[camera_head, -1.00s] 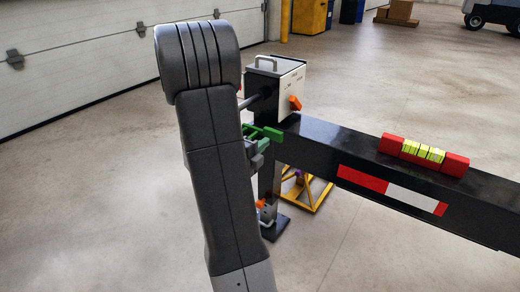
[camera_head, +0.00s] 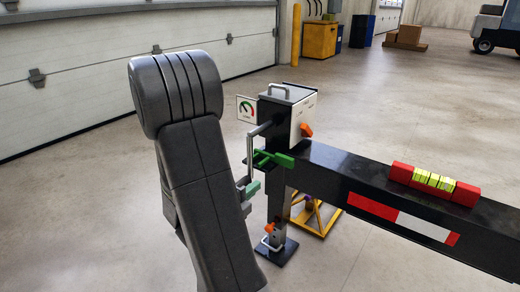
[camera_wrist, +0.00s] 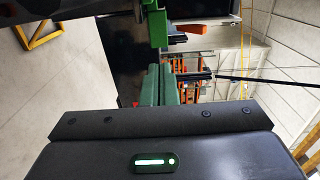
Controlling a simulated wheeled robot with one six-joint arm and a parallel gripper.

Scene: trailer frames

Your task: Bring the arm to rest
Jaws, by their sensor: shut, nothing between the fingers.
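My arm rises at the left of the head view. My gripper (camera_head: 249,189), with pale green fingers, shows at its right side and also in the wrist view (camera_wrist: 159,85). The fingers are shut with nothing between them. They are just below and left of a green clip (camera_head: 272,158) on the trailer's jack post, with a visible gap in the wrist view, where the clip (camera_wrist: 157,24) lies ahead. A grey crank rod (camera_head: 254,145) hangs from the jack head (camera_head: 288,105) close to the gripper; whether they touch I cannot tell.
The black trailer beam (camera_head: 340,172) runs right from the post and carries a red level with yellow vials (camera_head: 434,184). A yellow stand (camera_head: 315,218) is behind the post. A gauge card (camera_head: 247,109) is beside the jack head. Open concrete floor lies beyond.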

